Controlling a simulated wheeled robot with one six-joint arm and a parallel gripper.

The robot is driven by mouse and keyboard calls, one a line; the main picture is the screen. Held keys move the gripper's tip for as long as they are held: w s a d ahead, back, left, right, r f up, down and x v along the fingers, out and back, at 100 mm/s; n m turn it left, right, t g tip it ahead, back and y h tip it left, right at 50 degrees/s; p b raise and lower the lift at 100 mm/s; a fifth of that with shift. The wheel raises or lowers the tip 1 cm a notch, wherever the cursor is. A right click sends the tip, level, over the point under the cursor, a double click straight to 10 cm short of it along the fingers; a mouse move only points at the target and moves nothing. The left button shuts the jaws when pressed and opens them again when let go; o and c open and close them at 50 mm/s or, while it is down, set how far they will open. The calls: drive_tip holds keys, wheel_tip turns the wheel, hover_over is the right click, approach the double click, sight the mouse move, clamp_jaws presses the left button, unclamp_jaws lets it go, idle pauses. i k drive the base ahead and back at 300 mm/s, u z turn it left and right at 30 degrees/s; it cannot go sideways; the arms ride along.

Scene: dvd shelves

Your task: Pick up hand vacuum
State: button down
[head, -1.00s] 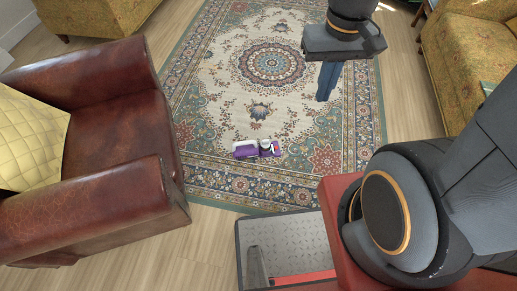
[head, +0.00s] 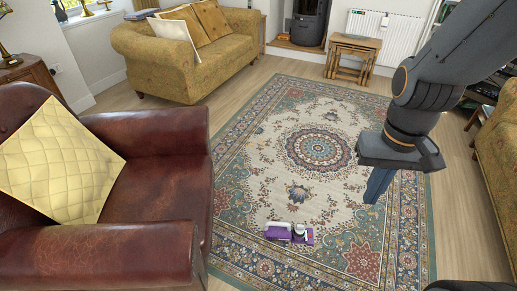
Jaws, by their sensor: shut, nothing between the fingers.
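The hand vacuum (head: 289,233), a small purple and white thing, lies on the patterned rug (head: 262,190) near its front edge in the head view. My gripper (head: 376,190) hangs above the rug to the right of the vacuum and higher in the picture. Its fingers point down, are together and hold nothing. The gripper is clearly apart from the vacuum. Nothing covers the vacuum in this view.
A red leather armchair (head: 150,182) with a yellow cushion (head: 62,165) stands at the left. A yellow sofa (head: 200,62) is at the back, another (head: 497,130) at the right edge. Nested wooden tables (head: 357,50) stand by the radiator (head: 385,38). The rug is otherwise clear.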

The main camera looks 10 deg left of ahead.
sight(274, 230)
drive_tip(key=z, duration=1.75)
drive_tip(key=k, duration=0.9)
drive_tip(key=u, duration=1.2)
drive_tip(key=i, duration=0.5)
